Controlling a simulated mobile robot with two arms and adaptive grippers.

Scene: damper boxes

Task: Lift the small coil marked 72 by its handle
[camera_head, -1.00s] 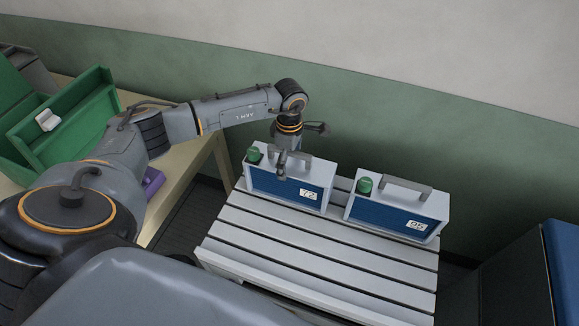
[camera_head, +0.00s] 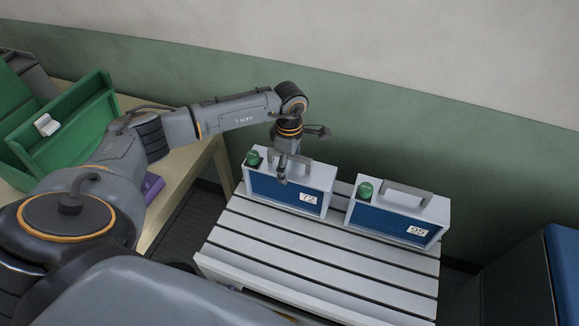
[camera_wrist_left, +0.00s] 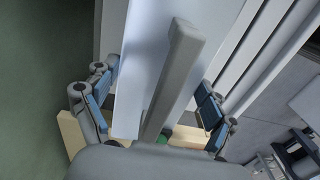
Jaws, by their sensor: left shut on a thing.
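The small coil marked 72 (camera_head: 288,193) is a light grey box with a blue front, a green knob on top and a grey bar handle. It is upright on or just over the left part of the slatted table; I cannot tell if there is a gap beneath. My left gripper (camera_head: 283,178) comes down from above and is shut on its handle (camera_head: 302,157), hiding part of it. In the left wrist view the handle (camera_wrist_left: 178,70) runs between the fingers (camera_wrist_left: 152,112). My right gripper is not in view.
A similar box marked 95 (camera_head: 397,216) stands close on the right. The slatted table (camera_head: 310,267) is clear in front of both. A wall is behind. A wooden table (camera_head: 185,172) with a green bin (camera_head: 70,122) is at left, a blue-topped cabinet (camera_head: 563,262) at right.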

